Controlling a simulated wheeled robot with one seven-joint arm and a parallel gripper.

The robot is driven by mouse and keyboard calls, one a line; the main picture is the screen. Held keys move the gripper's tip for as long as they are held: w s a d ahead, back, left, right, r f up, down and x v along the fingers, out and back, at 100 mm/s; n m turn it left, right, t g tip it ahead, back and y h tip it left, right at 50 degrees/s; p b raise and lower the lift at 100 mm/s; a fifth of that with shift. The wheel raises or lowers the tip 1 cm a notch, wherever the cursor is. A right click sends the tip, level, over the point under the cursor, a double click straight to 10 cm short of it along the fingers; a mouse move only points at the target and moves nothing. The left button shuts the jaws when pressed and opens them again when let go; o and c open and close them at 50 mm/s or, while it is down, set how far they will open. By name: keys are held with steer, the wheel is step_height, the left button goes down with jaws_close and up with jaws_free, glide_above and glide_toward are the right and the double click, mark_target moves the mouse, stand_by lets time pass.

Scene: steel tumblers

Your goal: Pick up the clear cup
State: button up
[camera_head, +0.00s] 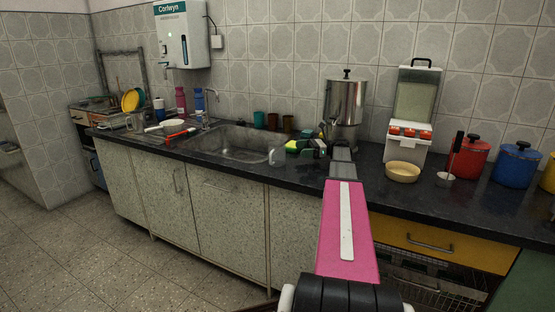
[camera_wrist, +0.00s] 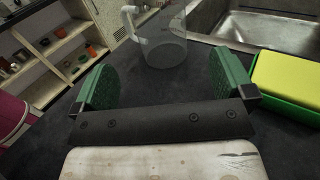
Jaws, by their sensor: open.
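The clear cup (camera_head: 277,156) stands on the dark counter by the sink's front right corner. In the wrist view the clear cup (camera_wrist: 166,48) is at the top middle, its handle on the left and its top cut off by the frame edge. My gripper (camera_wrist: 164,66) is open, with its green finger pads apart. The cup is ahead of the pads, in line with the gap between them, and nothing is held. In the head view my pink arm reaches over the counter, and my gripper (camera_head: 313,150) is right of the cup, partly hidden by my wrist.
A yellow and green sponge (camera_wrist: 290,82) lies close to my right finger. The sink (camera_head: 238,145) is beyond the cup. A steel urn (camera_head: 344,103), a wooden bowl (camera_head: 402,172) and a white dispenser (camera_head: 410,115) stand to the right. Coloured tumblers (camera_head: 272,121) stand behind the sink.

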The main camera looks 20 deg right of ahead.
mark_target(279, 150)
steer(key=a, duration=0.3)
steer(key=w+a, duration=0.1)
steer(key=a, duration=0.6)
steer(key=shift+w+a, duration=0.25)
steer(key=shift+w, duration=0.15)
steer(key=shift+c, duration=0.3)
steer(key=c, duration=0.9)
